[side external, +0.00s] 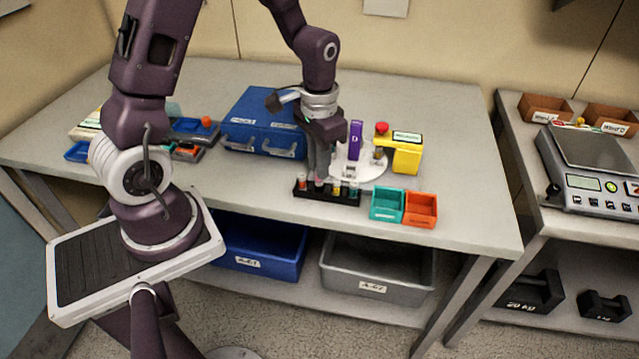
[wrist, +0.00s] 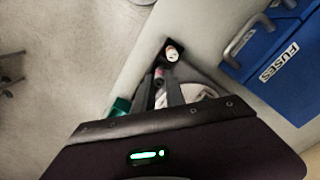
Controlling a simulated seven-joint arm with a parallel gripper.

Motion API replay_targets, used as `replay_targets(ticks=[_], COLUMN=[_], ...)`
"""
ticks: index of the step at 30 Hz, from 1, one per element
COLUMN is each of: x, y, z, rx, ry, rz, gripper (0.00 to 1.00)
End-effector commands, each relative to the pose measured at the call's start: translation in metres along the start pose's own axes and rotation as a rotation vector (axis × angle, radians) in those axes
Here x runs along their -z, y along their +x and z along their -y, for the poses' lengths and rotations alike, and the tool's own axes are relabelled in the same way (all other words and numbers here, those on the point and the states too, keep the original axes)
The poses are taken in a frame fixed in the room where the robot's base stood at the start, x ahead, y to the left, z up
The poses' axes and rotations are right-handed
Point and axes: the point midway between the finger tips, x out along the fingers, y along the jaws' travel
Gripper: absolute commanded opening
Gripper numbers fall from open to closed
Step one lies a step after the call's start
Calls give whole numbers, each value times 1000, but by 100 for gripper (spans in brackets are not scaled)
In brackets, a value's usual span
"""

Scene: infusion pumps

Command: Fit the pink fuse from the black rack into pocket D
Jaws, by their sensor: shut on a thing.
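The black rack (side external: 327,197) stands near the table's front edge and holds a row of small fuses with coloured tops. My gripper (side external: 319,176) points down over its left half. In the wrist view, the fingers (wrist: 163,88) are closed around the pink fuse (wrist: 159,73), which is mostly hidden between them. The fuse appears to be at the rack; I cannot tell whether it is lifted. A purple plate marked D (side external: 356,141) stands upright on a round white base (side external: 350,171) behind the rack. The opening of pocket D cannot be made out.
A fuse with a pale top (wrist: 172,53) stands at the rack's end, close to the fingers. A teal bin (side external: 387,204) and an orange bin (side external: 420,208) sit right of the rack. A yellow box (side external: 407,157) and the blue fuse case (side external: 262,122) stand behind.

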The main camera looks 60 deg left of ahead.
Motion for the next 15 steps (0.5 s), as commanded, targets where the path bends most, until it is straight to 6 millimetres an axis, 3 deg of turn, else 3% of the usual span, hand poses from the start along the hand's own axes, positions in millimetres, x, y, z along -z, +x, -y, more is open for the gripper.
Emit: replay_targets(ticks=[15], x=[0], y=[-40], z=[0], rx=[1], ry=[0], rz=[-2], gripper=[0])
